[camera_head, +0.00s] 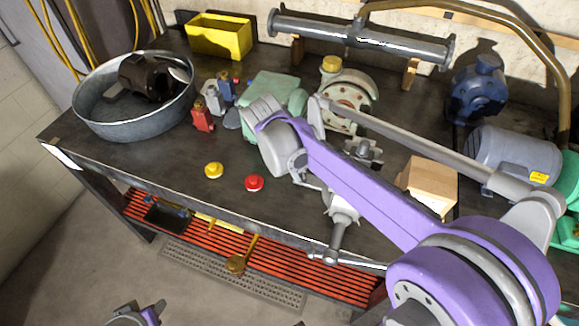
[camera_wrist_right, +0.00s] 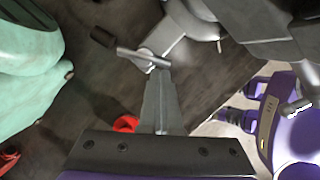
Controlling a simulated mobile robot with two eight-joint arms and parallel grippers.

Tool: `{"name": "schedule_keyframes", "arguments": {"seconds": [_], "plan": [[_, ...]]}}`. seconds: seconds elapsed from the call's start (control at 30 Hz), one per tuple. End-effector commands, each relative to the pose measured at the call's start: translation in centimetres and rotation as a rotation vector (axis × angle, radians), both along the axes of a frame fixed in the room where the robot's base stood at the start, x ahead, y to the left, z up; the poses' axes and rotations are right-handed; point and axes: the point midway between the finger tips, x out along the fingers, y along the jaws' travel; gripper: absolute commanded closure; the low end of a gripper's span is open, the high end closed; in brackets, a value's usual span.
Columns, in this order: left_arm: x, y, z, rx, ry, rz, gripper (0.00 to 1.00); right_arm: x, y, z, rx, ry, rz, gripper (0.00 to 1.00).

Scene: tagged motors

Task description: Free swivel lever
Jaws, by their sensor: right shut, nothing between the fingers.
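A grey bench vise (camera_head: 343,208) is fixed at the front edge of the dark workbench, partly hidden behind my right arm. In the right wrist view, a short metal lever with a black end cap (camera_wrist_right: 102,37) sticks out beside the vise's grey body (camera_wrist_right: 198,18); I take this as the swivel lever. My right gripper (camera_head: 300,176) is mostly hidden by its own wrist in the head view. In the wrist view its shut fingers (camera_wrist_right: 158,78) end right at the lever; whether they touch it I cannot tell. Part of my left gripper (camera_head: 140,315) shows at the bottom edge.
A green housing (camera_head: 272,92) stands left of my right wrist. Yellow (camera_head: 214,170) and red (camera_head: 254,183) buttons lie near the front edge.

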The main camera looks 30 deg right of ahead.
Motion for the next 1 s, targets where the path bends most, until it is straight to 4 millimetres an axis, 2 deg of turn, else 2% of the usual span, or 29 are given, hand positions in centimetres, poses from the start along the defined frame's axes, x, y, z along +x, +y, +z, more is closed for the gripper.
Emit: {"name": "schedule_keyframes", "arguments": {"seconds": [1.0], "plan": [[-0.1, 0.0, -0.4, 0.0, 0.002, 0.0, 0.5, -1.6, -1.7, 0.0, -0.002, 0.001, 0.66, 1.0]]}}
